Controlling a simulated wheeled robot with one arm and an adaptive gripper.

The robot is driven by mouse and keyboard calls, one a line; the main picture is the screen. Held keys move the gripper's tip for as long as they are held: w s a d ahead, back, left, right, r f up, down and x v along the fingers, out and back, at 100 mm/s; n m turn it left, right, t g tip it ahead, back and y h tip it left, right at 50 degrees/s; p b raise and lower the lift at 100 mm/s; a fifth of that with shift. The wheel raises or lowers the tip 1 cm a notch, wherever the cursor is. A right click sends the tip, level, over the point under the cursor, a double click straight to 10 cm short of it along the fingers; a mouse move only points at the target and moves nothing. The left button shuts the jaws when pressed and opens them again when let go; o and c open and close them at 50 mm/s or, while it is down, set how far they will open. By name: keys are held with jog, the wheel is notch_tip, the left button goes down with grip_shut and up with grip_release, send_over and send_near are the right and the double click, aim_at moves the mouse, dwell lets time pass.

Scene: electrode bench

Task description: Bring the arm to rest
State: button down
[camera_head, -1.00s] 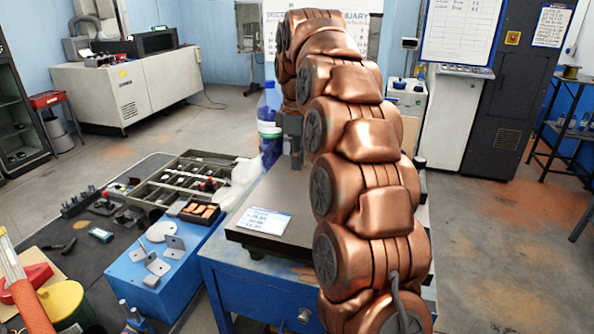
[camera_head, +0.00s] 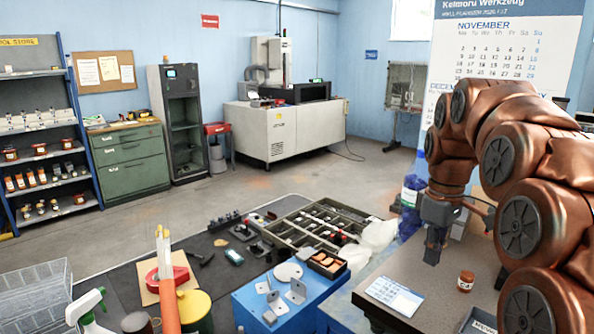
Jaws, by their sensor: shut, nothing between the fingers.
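My copper-coloured arm (camera_head: 525,215) is on the right in the head view, bent over at the top with its end hanging down. My gripper (camera_head: 432,258) points downward above the grey surface plate (camera_head: 425,290). It looks shut and holds nothing. It is apart from the small brown jar (camera_head: 466,281), which stands upright on the plate to its right. The lower arm links run out of the picture at the right edge.
A white card (camera_head: 394,295) lies on the plate. Left of it are a blue box (camera_head: 250,305) with metal brackets and a divided tray (camera_head: 290,235) of parts. A spray bottle (camera_head: 90,312) stands lower left. Open floor (camera_head: 250,190) lies behind.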

jog(key=s+a+f+m, duration=0.2)
jog(key=s+f, duration=0.3)
jog(key=s, duration=0.5)
jog(key=s+a+f+m+g, duration=0.1)
jog(key=s+a+f+m, duration=0.2)
jog(key=s, duration=0.7)
jog(key=s+a+f+m, duration=0.2)
jog(key=s+f, duration=0.5)
jog(key=s, duration=0.4)
jog(key=shift+a+f, duration=0.2)
jog(key=shift+a, duration=0.7)
